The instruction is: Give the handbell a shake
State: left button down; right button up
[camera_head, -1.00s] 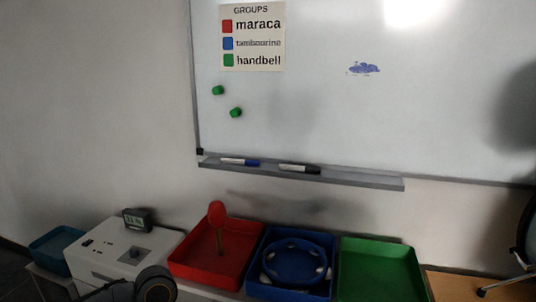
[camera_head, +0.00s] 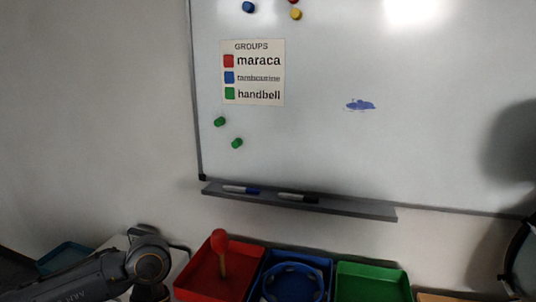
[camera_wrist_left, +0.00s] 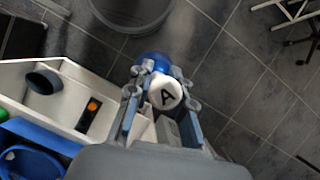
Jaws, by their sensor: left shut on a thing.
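In the left wrist view my left gripper (camera_wrist_left: 160,88) is shut on the handbell, which shows a white round end marked with a black letter A (camera_wrist_left: 166,94) and a blue rounded part (camera_wrist_left: 152,60) beyond it. The handbell is held clear above the floor. In the head view only links of my left arm show at the lower left; its gripper is out of that frame. My right gripper is in neither view.
In the head view a red tray (camera_head: 194,287) holds a maraca (camera_head: 219,246). A blue tray (camera_head: 262,265) holds a tambourine (camera_head: 293,270), and a green tray (camera_head: 372,284) looks empty. A whiteboard (camera_head: 430,130) is behind.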

pick_arm(q)
notch_tip(320, 180, up, 5)
jog(key=shift+w+r, duration=0.1)
jog(key=shift+s+f, duration=0.15)
jog(key=shift+f, duration=1.15)
jog(key=shift+s+f, duration=0.15)
jog(key=shift+f, duration=1.15)
jog(key=shift+w+d, duration=0.1)
jog(key=shift+w, duration=0.1)
jog(key=shift+d+n+h, duration=0.5)
jog(key=shift+d+h, duration=1.7)
jog(key=shift+d, duration=0.65)
jog(key=a+m+y, duration=0.1)
jog(key=a+y, duration=0.3)
jog(key=a, duration=0.1)
jog(key=shift+a, duration=0.3)
jog(key=shift+d, duration=0.35)
jog(key=d+r+n+h, duration=0.1)
jog(key=d+h, duration=0.3)
jog(key=d, duration=0.1)
jog(key=a+y, duration=0.1)
jog(key=a, duration=0.1)
jog(key=a+y, duration=0.2)
jog(key=a+f+m+y, duration=0.1)
jog(key=a, duration=0.1)
jog(key=shift+a+y, duration=0.1)
jog(key=shift+y, duration=0.2)
jog(key=shift+d, duration=0.2)
